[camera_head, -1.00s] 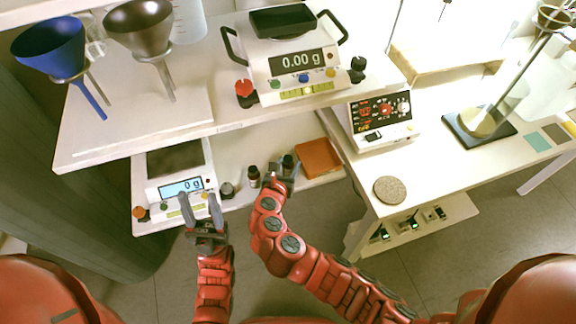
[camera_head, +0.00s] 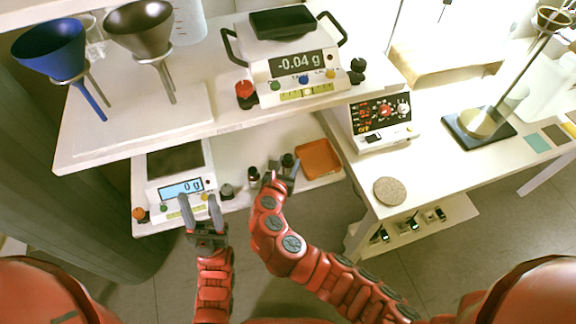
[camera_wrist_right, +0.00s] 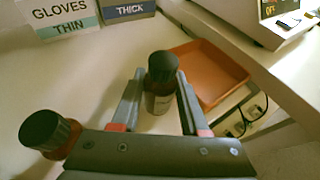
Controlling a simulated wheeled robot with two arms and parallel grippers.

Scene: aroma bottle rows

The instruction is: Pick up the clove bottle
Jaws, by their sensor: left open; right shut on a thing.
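Two small dark-capped bottles stand side by side on the lower shelf. One bottle (camera_head: 288,159) is between the fingers of my right gripper (camera_head: 283,169). In the right wrist view this dark-capped brown bottle (camera_wrist_right: 160,82) stands upright with the right gripper (camera_wrist_right: 158,100) shut on it. Its label is too blurred to read, so I cannot tell whether it is clove. The other bottle (camera_head: 254,174) is just left of the right gripper; it also shows in the right wrist view (camera_wrist_right: 48,133). My left gripper (camera_head: 201,203) is open and empty in front of the lower scale.
The lower scale (camera_head: 180,188) and a small dark-capped jar (camera_head: 227,191) are to the left. An orange tray (camera_head: 319,158) lies right of the held bottle. The upper shelf (camera_head: 215,118) overhangs behind. Glove boxes (camera_wrist_right: 62,16) stand behind the bottles.

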